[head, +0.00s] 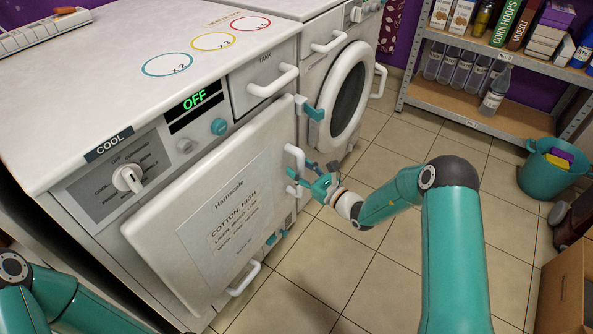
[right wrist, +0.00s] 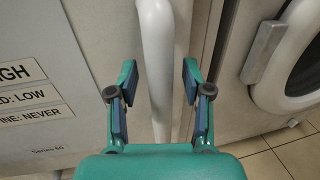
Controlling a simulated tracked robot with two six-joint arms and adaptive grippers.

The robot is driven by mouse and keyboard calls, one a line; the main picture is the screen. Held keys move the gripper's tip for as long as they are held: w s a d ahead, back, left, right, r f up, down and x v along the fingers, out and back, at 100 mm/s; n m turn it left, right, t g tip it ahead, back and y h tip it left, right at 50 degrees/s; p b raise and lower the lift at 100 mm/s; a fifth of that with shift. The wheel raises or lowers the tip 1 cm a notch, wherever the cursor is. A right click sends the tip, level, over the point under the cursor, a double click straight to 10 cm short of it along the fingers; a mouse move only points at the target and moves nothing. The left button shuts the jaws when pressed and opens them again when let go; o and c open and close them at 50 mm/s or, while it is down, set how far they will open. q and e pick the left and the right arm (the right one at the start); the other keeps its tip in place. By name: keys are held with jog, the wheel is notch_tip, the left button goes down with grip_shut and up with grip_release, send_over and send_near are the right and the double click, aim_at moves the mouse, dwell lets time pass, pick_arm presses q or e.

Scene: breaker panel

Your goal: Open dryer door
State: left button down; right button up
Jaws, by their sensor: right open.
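The dryer (head: 120,80) stands at the left in the head view, its display reading OFF. Its white square door (head: 180,215) carries a printed label, and I see no clear gap around it. The door's white handle (head: 294,157) is on its right edge, partly hidden by my right gripper (head: 314,178). In the right wrist view, the handle (right wrist: 157,60) runs upright between the two open fingers of the right gripper (right wrist: 158,85), with space showing on both sides. My left arm shows at the lower left, but its gripper is out of view.
A washing machine (head: 320,75) with a round door (head: 345,90) stands beyond the dryer. A shelf (head: 450,100) with boxes and bottles is at the back right. A teal bucket (head: 545,180) and a cardboard box (head: 562,285) stand at the right. The tiled floor (head: 390,260) between is clear.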

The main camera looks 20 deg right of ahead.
jog(key=shift+c, duration=0.3)
grip_shut()
